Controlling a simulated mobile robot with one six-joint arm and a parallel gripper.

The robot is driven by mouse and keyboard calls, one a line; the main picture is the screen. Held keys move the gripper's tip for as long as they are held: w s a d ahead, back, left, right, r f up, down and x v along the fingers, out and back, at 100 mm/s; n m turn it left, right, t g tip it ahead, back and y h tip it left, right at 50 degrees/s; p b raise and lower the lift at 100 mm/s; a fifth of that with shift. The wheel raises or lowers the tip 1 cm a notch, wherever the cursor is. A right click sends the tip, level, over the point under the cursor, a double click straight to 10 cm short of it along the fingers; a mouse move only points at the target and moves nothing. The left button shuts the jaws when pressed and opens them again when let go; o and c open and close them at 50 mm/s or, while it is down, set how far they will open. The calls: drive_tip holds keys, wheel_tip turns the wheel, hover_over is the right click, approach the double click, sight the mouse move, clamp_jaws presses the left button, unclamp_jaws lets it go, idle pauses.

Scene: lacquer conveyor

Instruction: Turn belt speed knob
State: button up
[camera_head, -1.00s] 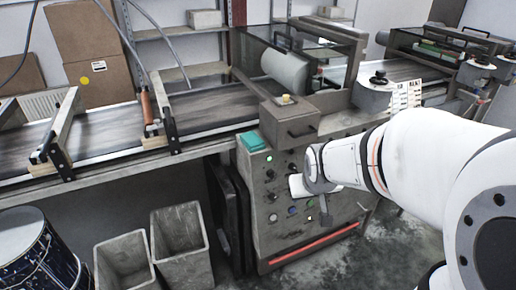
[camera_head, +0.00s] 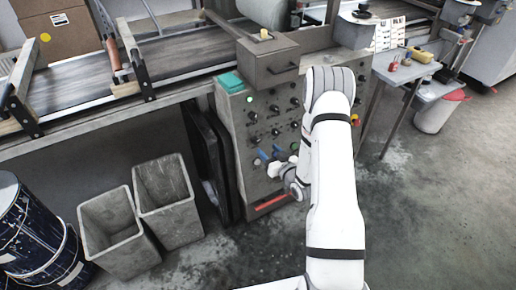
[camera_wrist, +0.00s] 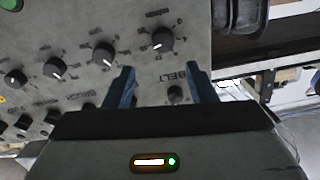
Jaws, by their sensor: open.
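The grey control panel (camera_head: 262,130) carries rows of black knobs. In the wrist view, a large black knob (camera_wrist: 162,40) with a white pointer mark sits just beyond my fingertips. A smaller dark knob (camera_wrist: 175,95) shows between my fingers, beside the "BELT" lettering (camera_wrist: 193,72). Which of them sets belt speed I cannot tell. My gripper (camera_wrist: 160,70) is open, its two blue fingers spread and no knob visibly clamped.
The conveyor belt (camera_head: 190,72) runs along the left. A grey box (camera_head: 268,62) and green block (camera_head: 231,82) sit atop the panel. Two grey bins (camera_head: 110,222) and a blue drum (camera_head: 35,235) stand on the floor. Open floor lies at right, near a small table (camera_head: 408,68).

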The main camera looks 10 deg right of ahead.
sight(256, 143)
drive_tip(key=shift+t+y, duration=0.4)
drive_tip(key=shift+t, duration=0.2)
drive_tip(key=w+a, duration=0.1)
drive_tip(key=w, duration=0.1)
drive_tip(key=w+a+f, duration=0.1)
drive_tip(key=w, duration=0.1)
drive_tip(key=w+f, duration=0.1)
drive_tip(key=w, duration=0.1)
drive_tip(key=shift+a, duration=0.4)
drive_tip(key=shift+c, duration=0.4)
drive_tip(key=c, duration=0.9)
drive_tip(key=shift+s+a, duration=0.1)
drive_tip(key=shift+a, duration=0.15)
drive_tip(key=shift+d, duration=0.1)
